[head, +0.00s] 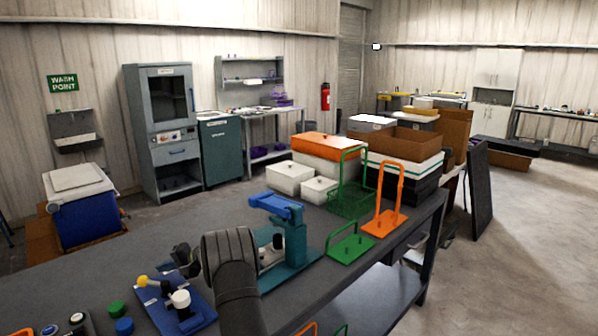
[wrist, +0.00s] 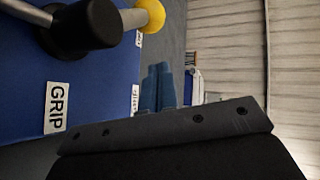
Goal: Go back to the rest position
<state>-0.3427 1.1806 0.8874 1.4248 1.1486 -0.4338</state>
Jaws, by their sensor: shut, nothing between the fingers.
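My gripper (wrist: 158,70) shows in the wrist view as two blue fingers side by side, shut with nothing between them. In the head view my dark arm rises from the front edge and partly hides the bench behind it. A blue plate (head: 165,311) lies beside the arm, bearing a yellow knob (head: 143,281) and a white knob. In the wrist view a blue plate (wrist: 95,95) with a "GRIP" label fills the left side. A yellow ball knob (wrist: 152,15) on a bar with a black end shows above it.
A teal and blue fixture (head: 290,245) stands close right of my arm. Green (head: 350,248) and orange (head: 385,222) handled frames, a green wire basket (head: 350,203) and white lidded boxes (head: 290,178) stand farther along the bench. Green and blue buttons lie front left.

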